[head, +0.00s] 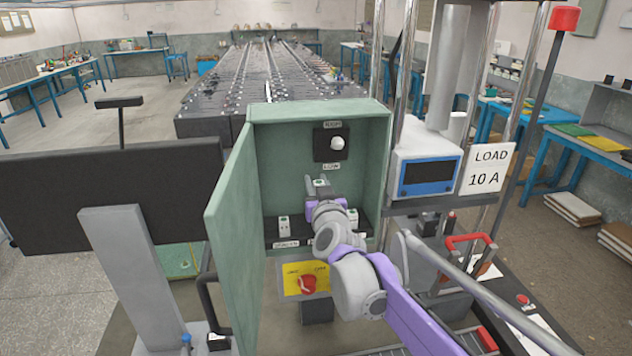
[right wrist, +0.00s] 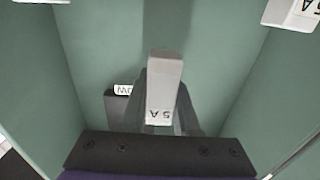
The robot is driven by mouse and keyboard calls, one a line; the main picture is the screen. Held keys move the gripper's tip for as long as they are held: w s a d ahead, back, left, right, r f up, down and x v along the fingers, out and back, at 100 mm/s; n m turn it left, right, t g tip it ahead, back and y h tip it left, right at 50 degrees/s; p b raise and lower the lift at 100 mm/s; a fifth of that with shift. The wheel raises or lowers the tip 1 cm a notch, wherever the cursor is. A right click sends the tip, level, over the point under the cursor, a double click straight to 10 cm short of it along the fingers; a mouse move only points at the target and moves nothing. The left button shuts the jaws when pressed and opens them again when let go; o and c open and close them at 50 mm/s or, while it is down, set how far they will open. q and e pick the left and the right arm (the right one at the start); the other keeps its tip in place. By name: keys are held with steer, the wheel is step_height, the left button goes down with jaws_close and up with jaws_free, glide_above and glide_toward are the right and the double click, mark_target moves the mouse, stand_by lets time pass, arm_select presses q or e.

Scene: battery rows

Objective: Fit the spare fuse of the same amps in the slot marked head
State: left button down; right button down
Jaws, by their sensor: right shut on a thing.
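My right gripper (head: 316,190) reaches into the open green cabinet (head: 225,215). It is shut on a pale fuse (right wrist: 165,75) marked 5 A, which also shows above the gripper in the head view (head: 320,182). In the head view two other white fuses stand low in the cabinet, one left (head: 284,224) and one right (head: 352,217) of my wrist. In the right wrist view part of another fuse (right wrist: 300,14), its mark ending in "5 A", shows at the top right. A dark piece with a label ending in "OW" (right wrist: 123,90) is partly hidden behind the held fuse. I cannot read a head label. My left gripper is not in view.
A red knob on a yellow plate (head: 306,284) is below the cabinet. A meter (head: 428,175) and a sign reading LOAD 10 A (head: 487,168) stand right. The cabinet door hangs open at left.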

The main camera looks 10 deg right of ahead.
steer(key=shift+f+b, duration=1.5)
steer(key=shift+f, duration=1.35)
steer(key=shift+f+b, duration=1.1)
steer(key=shift+f, duration=0.6)
steer(key=c, duration=0.6)
jaws_free()
steer(key=s, duration=1)
steer(key=shift+s+b, duration=0.3)
steer(key=shift+s, duration=0.1)
